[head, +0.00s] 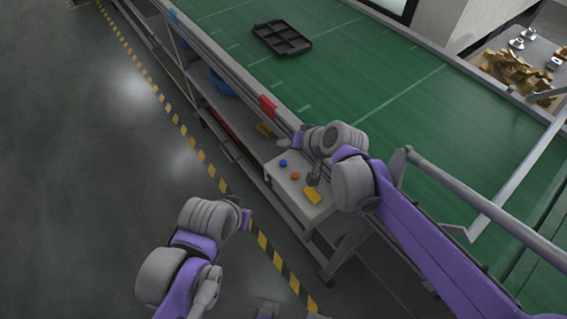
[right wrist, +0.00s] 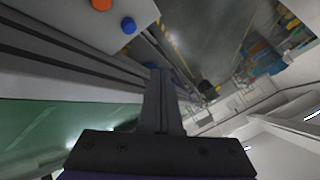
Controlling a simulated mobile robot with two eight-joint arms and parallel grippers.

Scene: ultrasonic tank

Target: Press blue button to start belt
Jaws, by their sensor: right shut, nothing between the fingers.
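The blue button (head: 283,163) sits on the top of a light grey control box (head: 280,178) beside the conveyor. It also shows at the top of the right wrist view (right wrist: 128,25). My right gripper (head: 298,140) is above the belt-side edge of the box, apart from the blue button. In the right wrist view its fingers (right wrist: 157,72) are shut and empty, with the button up and to their left. My left arm hangs over the floor left of the box; its gripper (head: 244,217) shows only in small part.
A black compartment tray (head: 282,38) lies on the green belt (head: 360,60). A red item (head: 268,105) is at the conveyor edge. Floor beyond the striped line is clear.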

